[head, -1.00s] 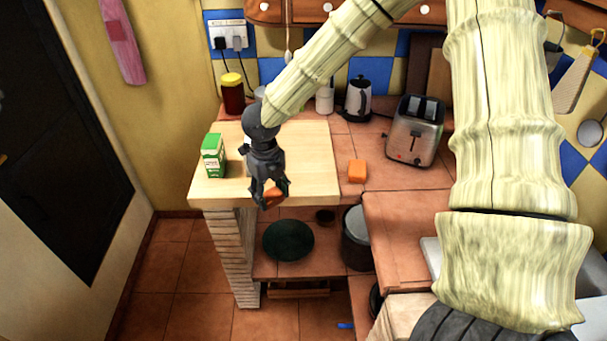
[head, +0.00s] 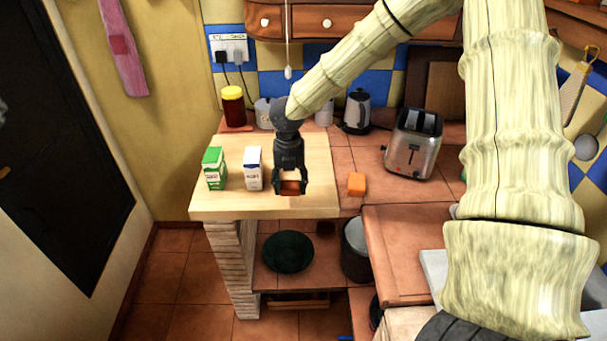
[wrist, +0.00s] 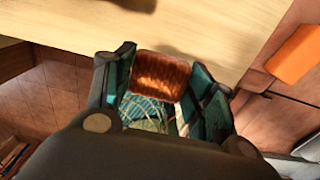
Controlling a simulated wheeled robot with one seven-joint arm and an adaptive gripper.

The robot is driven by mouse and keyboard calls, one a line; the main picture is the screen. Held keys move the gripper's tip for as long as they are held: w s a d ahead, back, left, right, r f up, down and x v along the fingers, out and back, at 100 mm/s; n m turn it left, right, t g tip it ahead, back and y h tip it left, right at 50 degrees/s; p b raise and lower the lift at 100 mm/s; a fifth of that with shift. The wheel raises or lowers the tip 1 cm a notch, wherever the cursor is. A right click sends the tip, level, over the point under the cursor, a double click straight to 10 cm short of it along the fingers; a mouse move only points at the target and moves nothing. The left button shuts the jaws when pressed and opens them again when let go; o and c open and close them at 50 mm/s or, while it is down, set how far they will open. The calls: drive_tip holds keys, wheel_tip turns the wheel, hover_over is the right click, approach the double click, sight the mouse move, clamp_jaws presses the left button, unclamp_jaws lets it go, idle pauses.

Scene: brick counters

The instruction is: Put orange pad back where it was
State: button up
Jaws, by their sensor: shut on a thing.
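My gripper (head: 290,190) is shut on an orange-brown ribbed pad (wrist: 160,75), which shows between the fingertips in the wrist view and as a small dark orange patch in the head view. The gripper points down over the front right part of the pale wooden board (head: 235,205). I cannot tell how high the pad is above the board. A second, brighter orange block (head: 356,183) lies on the tiled counter to the right of the board, apart from my gripper. It also shows at the upper right of the wrist view (wrist: 295,55).
A green and white carton (head: 214,168) and a white and blue carton (head: 253,168) stand on the board, left of my gripper. A jar with a yellow lid (head: 232,105), a kettle (head: 357,112) and a toaster (head: 413,143) stand farther back. Below is a shelf with a dark plate (head: 288,251).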

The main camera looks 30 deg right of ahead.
drive_tip(key=w+d, duration=0.1)
drive_tip(key=d, duration=0.1)
drive_tip(key=w+d+p, duration=0.1)
drive_tip(key=d, duration=0.1)
drive_tip(key=w+d+p, duration=0.1)
drive_tip(key=w+d, duration=0.1)
drive_tip(key=d, duration=0.1)
drive_tip(key=shift+d+f, duration=0.1)
drive_tip(key=shift+f, duration=0.2)
drive_tip(key=shift+f+p, duration=0.9)
drive_tip(key=shift+f, duration=0.95)
drive_tip(key=shift+f, duration=0.15)
drive_tip(key=o, duration=1)
drive_tip(key=shift+r, duration=0.2)
drive_tip(key=shift+r+b, duration=1.35)
drive_tip(key=shift+r, duration=4.65)
